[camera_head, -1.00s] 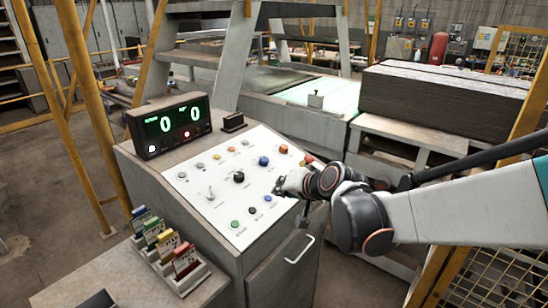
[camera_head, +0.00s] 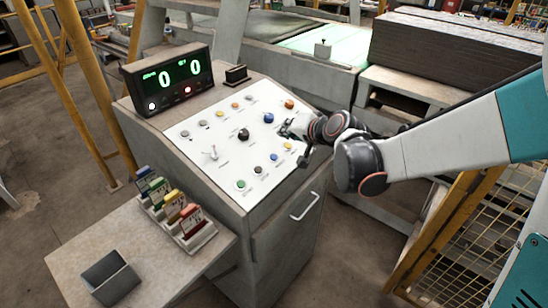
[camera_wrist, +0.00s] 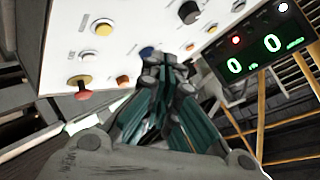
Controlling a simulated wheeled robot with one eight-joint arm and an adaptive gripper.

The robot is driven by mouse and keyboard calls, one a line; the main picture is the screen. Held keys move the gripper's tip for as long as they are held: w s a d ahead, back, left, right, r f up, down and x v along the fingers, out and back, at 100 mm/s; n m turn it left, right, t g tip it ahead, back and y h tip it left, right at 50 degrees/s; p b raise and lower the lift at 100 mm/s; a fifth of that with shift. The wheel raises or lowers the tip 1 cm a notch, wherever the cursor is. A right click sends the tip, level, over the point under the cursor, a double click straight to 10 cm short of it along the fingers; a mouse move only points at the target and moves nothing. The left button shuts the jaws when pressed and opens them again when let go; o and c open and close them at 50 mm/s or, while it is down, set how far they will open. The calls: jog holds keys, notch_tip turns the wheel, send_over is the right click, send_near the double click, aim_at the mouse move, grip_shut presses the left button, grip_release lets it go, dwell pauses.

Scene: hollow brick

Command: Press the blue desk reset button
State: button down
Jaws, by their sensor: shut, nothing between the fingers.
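The sloped white control panel (camera_head: 190,145) carries two blue buttons. A larger blue button (camera_head: 269,118) sits toward its upper right, and a smaller blue one (camera_head: 273,157) lies nearer the front edge. My gripper (camera_head: 286,131) reaches in from the right, close to the larger blue button, just right of and below it in the head view. In the wrist view my shut, empty fingers (camera_wrist: 165,66) partly cover a blue button (camera_wrist: 147,52) beyond their tips. I cannot tell whether they touch it.
A black knob (camera_head: 243,135), an orange button (camera_head: 289,104) and a green button (camera_head: 241,184) share the panel. A red mushroom button (camera_wrist: 80,88) shows in the wrist view. A counter display (camera_head: 168,82) stands behind left. A card rack (camera_head: 203,238) sits on the lower shelf.

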jog(key=f+b, duration=0.2)
jog(key=w+a+f+b, duration=0.1)
jog(key=f, duration=0.2)
jog(key=f+b, duration=0.2)
jog(key=f, duration=0.1)
jog(key=shift+w+a+b, duration=0.2)
jog(key=shift+a+b, duration=0.15)
jog(key=shift+a, duration=0.05)
dwell(1.0)
jog(key=shift+f+b, duration=0.3)
jog(key=shift+b, duration=0.1)
jog(key=shift+w+a+f+b, duration=0.1)
jog(key=shift+a+f+b, duration=0.05)
jog(key=shift+f+b, duration=0.25)
dwell(0.5)
jog(key=shift+r, duration=0.1)
jog(key=shift+r+p, duration=0.6)
jog(key=shift+r, duration=0.1)
jog(key=shift+d+r, duration=0.15)
jog(key=shift+d, duration=0.05)
jog(key=r+p, duration=0.2)
jog(key=r, duration=0.1)
jog(key=s+d+r+p, duration=0.1)
jog(key=shift+r, duration=0.3)
